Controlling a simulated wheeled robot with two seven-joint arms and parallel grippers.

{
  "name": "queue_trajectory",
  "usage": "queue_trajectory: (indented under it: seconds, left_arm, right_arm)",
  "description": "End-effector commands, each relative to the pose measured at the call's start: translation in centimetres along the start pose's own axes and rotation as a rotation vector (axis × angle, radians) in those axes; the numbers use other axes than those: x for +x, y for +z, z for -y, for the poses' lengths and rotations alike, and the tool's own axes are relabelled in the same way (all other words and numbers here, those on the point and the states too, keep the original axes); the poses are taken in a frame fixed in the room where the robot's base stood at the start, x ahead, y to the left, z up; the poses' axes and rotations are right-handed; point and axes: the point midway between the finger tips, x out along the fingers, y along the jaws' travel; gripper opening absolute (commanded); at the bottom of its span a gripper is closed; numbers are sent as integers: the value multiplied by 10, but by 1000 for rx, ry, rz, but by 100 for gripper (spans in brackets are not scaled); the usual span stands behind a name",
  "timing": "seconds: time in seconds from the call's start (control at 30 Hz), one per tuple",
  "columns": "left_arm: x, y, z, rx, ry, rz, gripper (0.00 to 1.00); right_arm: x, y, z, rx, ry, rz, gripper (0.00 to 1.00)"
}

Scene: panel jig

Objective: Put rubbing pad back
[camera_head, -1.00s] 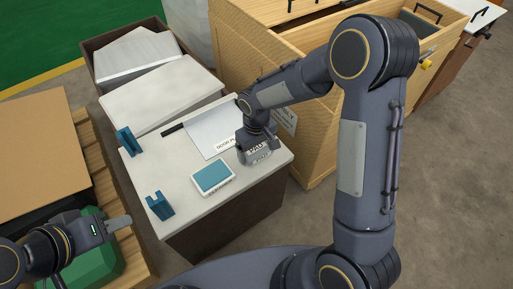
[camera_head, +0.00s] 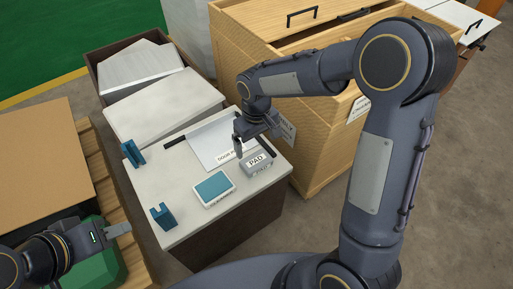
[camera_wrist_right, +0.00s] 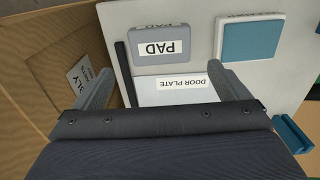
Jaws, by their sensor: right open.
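The grey block labelled PAD (camera_head: 265,166) sits near the right edge of the white worktop (camera_head: 180,184), beside the white door plate sheet (camera_head: 213,142). It also shows in the right wrist view (camera_wrist_right: 160,58), beyond the fingertips. My right gripper (camera_head: 256,142) is open and empty, just above and behind the block and apart from it. Its two spread fingers show in the right wrist view (camera_wrist_right: 165,76) with the door plate between them. My left gripper (camera_head: 120,229) is at the lower left, far from the block; its finger gap is not clear.
A blue-topped pad in a white labelled tray (camera_head: 214,189) lies left of the block. Two teal brackets (camera_head: 133,154) (camera_head: 161,215) stand along the worktop's left side. A wooden cabinet (camera_head: 320,140) rises close on the right. A green case (camera_head: 95,262) sits below my left gripper.

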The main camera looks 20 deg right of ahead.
Motion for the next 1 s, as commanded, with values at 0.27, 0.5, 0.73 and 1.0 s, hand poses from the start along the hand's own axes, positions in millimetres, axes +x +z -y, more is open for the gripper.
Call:
queue_trajectory:
  seconds: [0.27,0.5,0.73,1.0]
  left_arm:
    - [-5,-3,-2,0,0,0,36]
    - [-5,-2,-2,0,0,0,36]
    - [-5,-2,-2,0,0,0,36]
    - [-5,-2,-2,0,0,0,36]
  right_arm:
    - [-21,0,0,0,-1,1,95]
    - [-48,25,-13,61,-44,-52,95]
    - [-106,114,-29,239,-167,-223,95]
    - [-124,205,-11,417,-259,-439,95]
